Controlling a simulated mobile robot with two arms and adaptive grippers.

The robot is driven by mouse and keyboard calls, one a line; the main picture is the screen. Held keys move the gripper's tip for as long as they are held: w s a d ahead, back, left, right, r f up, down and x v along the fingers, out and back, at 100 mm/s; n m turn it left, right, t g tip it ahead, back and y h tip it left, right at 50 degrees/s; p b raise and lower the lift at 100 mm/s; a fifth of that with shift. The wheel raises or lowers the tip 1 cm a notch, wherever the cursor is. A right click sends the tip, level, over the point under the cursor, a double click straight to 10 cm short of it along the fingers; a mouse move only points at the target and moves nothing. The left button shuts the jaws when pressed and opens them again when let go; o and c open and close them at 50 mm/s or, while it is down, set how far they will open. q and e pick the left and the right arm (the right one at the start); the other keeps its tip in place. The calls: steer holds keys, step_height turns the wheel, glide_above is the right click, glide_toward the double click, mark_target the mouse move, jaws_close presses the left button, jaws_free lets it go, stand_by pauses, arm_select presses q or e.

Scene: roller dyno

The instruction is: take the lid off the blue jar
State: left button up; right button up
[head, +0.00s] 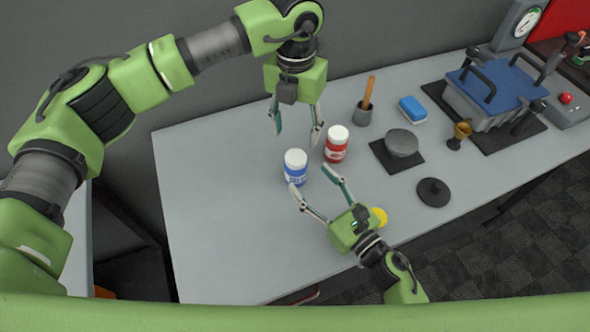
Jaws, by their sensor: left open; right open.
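The blue jar (296,174) stands upright on the grey table, with a blue label and its white lid (295,158) on top. My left gripper (297,128) is open and empty, pointing down above and behind the jar. My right gripper (314,184) is open, in front of the jar and to its right. Its fingers point toward the jar, one fingertip close to the jar's lower front. I cannot tell whether that fingertip touches it.
A red jar (336,149) with a white lid stands close by on the right. Further right are a grey cup (364,113), a bowl (401,143) on a dark mat, a black lid (433,192) and a blue-topped machine (495,88). The table's left part is clear.

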mark_target(303, 175)
step_height(303, 175, down, 2)
steer(key=shift+f, duration=0.1)
steer(key=x, duration=0.7)
steer(key=shift+w+a, duration=0.15)
steer(key=shift+w, duration=0.05)
jaws_close()
